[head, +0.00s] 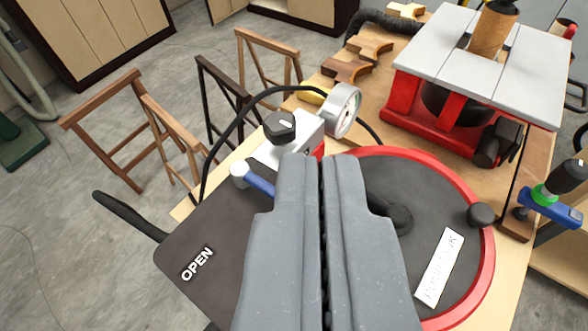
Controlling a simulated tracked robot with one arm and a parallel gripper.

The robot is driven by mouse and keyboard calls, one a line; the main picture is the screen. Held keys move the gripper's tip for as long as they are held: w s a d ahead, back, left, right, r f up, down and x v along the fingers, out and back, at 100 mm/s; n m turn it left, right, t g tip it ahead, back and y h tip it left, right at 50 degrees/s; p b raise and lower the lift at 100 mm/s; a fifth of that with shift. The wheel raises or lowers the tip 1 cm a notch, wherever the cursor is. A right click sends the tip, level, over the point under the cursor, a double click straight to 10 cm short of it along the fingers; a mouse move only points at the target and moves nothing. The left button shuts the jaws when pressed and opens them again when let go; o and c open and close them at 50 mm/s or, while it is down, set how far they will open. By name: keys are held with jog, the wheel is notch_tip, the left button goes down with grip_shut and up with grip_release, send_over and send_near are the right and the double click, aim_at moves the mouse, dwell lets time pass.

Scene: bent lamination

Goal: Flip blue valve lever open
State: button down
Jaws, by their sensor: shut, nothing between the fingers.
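The blue valve lever (260,184) shows just left of my gripper, with a pale round end (240,170). Part of it is hidden behind the fingers, so I cannot tell whether they touch it. A dark plate (180,250) with the white word OPEN (197,264) lies below and left of the lever. My gripper (322,160) is shut and empty, its grey fingers pointing away over the middle of the device.
A pressure gauge (343,108) and a black knob (280,126) stand beyond the fingertips. A red-rimmed black disc (440,205) lies to the right. A red-and-grey machine (470,85) stands behind it. Wooden trestles (130,130) stand on the floor at left.

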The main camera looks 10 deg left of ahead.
aim_at(270, 192)
jog(key=w+a+f+m+g+h+p, duration=0.1)
jog(key=w+m+g+p, duration=0.5)
jog(key=p, duration=1.3)
jog(key=w+f+g+h, duration=0.1)
jog(key=w+g, duration=0.3)
jog(key=g, duration=0.1)
jog(key=shift+w+a+m, duration=0.15)
jog(key=shift+w+m, duration=0.15)
jog(key=shift+f, duration=0.2)
notch_tip(270, 192, down, 10)
jog(key=p, duration=0.3)
jog(key=shift+s+a, duration=0.15)
jog(key=shift+s, duration=0.1)
